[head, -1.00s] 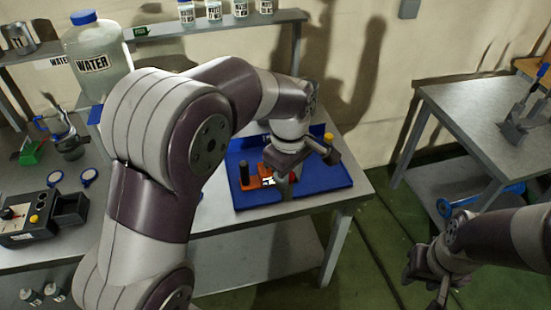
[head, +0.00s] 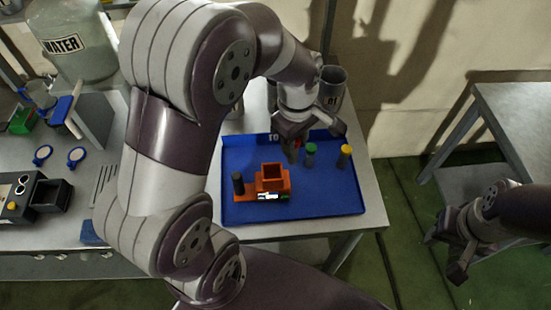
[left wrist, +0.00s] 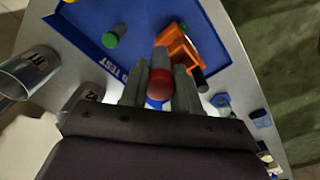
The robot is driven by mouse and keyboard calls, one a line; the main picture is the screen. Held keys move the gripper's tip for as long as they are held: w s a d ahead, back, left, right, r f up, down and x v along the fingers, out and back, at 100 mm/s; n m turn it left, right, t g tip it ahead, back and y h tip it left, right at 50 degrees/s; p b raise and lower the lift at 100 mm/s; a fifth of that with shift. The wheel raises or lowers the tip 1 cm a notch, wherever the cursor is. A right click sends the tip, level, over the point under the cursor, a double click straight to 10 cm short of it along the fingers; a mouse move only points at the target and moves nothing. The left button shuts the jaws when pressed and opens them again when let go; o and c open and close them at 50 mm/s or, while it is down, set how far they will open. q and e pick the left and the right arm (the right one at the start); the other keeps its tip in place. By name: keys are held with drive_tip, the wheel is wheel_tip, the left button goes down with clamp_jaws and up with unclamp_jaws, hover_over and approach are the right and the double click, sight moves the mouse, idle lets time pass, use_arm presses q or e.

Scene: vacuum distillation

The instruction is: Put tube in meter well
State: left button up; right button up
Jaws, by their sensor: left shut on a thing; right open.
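The orange meter (head: 262,194) stands on the blue tray (head: 340,197), with a square open-topped well (head: 272,172) and a black post (head: 238,182) on its left. My left gripper (head: 292,152) is behind and right of the well, above the tray. In the left wrist view, this gripper (left wrist: 160,88) is shut on a red-capped tube (left wrist: 159,84), and the orange meter (left wrist: 178,45) shows just beyond the fingers. The tube's lower part is mostly hidden. My right gripper (head: 452,252) is open and empty, off the table to the right.
A green-capped tube (head: 310,150) and a yellow-capped tube (head: 345,152) stand at the tray's back right. A metal cup (head: 332,85) is behind the tray. A water jug (head: 78,45) and a black device (head: 35,195) are at left. The tray's front right is clear.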

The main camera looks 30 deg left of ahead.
use_arm(q)
drive_tip(key=s+a+f, duration=0.1)
drive_tip(key=f, duration=0.1)
drive_tip(key=s+a+f, duration=0.1)
drive_tip(key=f, duration=0.1)
drive_tip(key=s+a+f, duration=0.1)
drive_tip(key=a+f, duration=0.1)
drive_tip(key=f, duration=0.1)
drive_tip(key=shift+s+p, duration=0.1)
drive_tip(key=shift+p, duration=0.3)
drive_tip(key=shift+f, duration=0.1)
drive_tip(key=shift+w, duration=0.2)
use_arm(e)
drive_tip(key=shift+w+r, duration=0.3)
drive_tip(key=shift+r, duration=0.2)
use_arm(q)
drive_tip(key=shift+f, duration=0.2)
use_arm(e)
drive_tip(key=shift+f, duration=0.1)
use_arm(q)
drive_tip(key=o, duration=1)
use_arm(e)
drive_tip(key=shift+s, duration=0.1)
use_arm(q)
drive_tip(key=shift+o, duration=0.2)
drive_tip(key=shift+r, duration=0.1)
